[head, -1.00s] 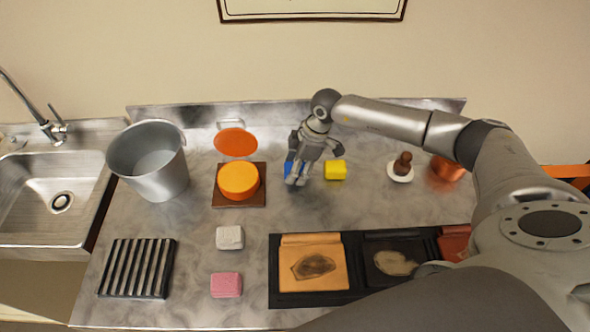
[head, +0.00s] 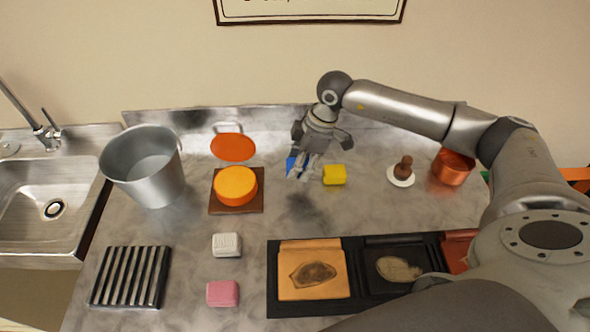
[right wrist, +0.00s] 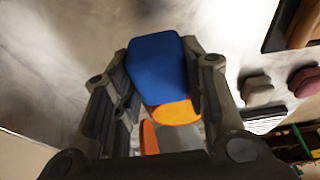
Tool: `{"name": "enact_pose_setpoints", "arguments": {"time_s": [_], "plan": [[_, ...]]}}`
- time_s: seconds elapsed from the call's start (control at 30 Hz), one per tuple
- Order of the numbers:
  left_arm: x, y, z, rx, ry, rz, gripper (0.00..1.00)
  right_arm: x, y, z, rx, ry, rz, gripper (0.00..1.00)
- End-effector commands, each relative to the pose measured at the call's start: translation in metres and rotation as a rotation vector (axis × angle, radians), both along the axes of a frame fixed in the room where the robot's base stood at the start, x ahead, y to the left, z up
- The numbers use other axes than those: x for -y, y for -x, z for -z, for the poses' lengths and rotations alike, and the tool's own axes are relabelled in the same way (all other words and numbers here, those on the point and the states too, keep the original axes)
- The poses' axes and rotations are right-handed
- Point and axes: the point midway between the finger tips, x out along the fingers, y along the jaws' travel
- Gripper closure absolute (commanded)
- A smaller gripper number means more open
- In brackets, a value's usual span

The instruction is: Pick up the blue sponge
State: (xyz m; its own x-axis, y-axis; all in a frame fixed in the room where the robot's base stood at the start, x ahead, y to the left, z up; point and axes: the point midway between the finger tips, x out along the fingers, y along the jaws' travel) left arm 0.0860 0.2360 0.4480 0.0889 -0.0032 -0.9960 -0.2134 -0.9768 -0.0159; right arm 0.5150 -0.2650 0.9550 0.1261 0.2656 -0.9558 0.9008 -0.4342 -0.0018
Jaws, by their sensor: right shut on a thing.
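The blue sponge (head: 293,163) is between the fingers of my right gripper (head: 302,170), toward the back of the steel counter. In the right wrist view the sponge (right wrist: 157,68) fills the gap between both fingers (right wrist: 158,85), which are shut on it. In the head view the gripper hides most of the sponge. A dark shadow lies on the counter in front of it, and the sponge appears held above the surface. My left gripper is not in view.
A yellow sponge (head: 334,175) sits just right of the gripper. An orange round block (head: 235,186) on a brown board, a metal bucket (head: 143,170), a white block (head: 227,245), a pink block (head: 223,293), a black ribbed rack (head: 131,277) and a copper pot (head: 452,168) stand around.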

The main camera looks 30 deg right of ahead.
Motion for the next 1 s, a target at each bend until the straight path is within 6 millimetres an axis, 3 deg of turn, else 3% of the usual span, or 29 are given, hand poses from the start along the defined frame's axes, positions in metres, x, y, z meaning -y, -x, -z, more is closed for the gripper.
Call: {"name": "enact_pose_setpoints", "arguments": {"time_s": [0.13, 0.5, 0.73, 1.0], "plan": [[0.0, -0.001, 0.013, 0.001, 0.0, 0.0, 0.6, 0.002, 0.026, -0.029, 0.006, 0.003, -0.001, 0.81], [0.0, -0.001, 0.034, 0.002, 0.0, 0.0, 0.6, 0.004, 0.092, -0.058, 0.002, 0.002, 0.001, 0.81], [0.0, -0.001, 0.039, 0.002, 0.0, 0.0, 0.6, 0.005, 0.112, -0.069, 0.002, 0.001, 0.001, 0.81], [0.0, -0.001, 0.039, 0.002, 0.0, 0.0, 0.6, 0.004, 0.116, -0.071, 0.0, -0.001, 0.001, 0.81]]}}
